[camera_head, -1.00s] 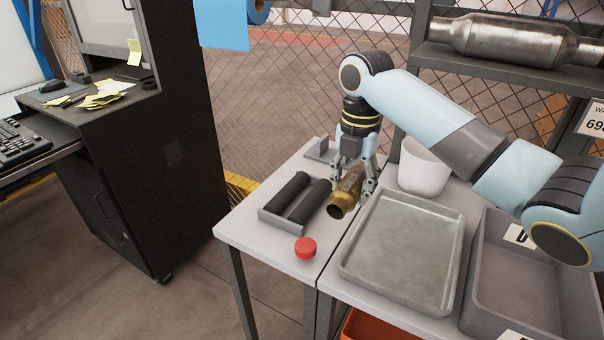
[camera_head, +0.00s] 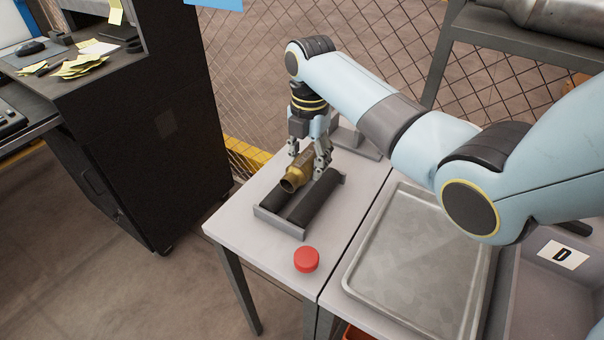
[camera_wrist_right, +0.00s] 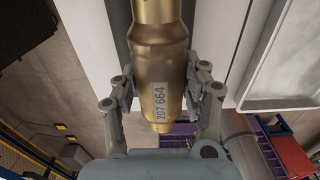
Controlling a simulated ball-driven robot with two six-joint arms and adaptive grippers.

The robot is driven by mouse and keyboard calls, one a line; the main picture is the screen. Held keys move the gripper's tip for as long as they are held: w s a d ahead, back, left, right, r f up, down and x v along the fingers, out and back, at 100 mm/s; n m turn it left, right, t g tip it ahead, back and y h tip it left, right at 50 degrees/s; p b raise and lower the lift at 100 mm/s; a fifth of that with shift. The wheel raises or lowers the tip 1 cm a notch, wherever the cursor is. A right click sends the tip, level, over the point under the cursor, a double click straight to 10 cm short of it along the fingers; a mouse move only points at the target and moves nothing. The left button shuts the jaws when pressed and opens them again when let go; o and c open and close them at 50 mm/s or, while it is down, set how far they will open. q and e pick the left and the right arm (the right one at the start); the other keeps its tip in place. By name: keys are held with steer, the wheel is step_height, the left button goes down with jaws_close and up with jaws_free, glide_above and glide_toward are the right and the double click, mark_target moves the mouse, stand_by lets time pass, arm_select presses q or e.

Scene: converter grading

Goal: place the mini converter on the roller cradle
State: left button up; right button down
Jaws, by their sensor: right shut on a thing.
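The mini converter (camera_head: 299,170) is a brass-coloured canister with a narrower open neck. It is over the back part of the roller cradle (camera_head: 301,236), a grey frame with two black rollers. I cannot tell whether it touches the rollers. My right gripper (camera_head: 311,168) is shut on the converter from above. In the right wrist view the converter (camera_wrist_right: 160,75) sits between both fingers, with a label reading 207 664. My left gripper is not in view.
A red round cap or button (camera_head: 306,259) is on the table in front of the cradle. A grey bracket (camera_head: 358,142) stands behind the cradle. A black cabinet (camera_head: 150,140) is at left.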

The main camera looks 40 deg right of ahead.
steer(key=shift+w+a+f, duration=0.35)
steer(key=shift+a+f, duration=0.1)
steer(key=shift+a, duration=0.1)
step_height(320, 180, down, 3)
steer(key=shift+f, duration=0.4)
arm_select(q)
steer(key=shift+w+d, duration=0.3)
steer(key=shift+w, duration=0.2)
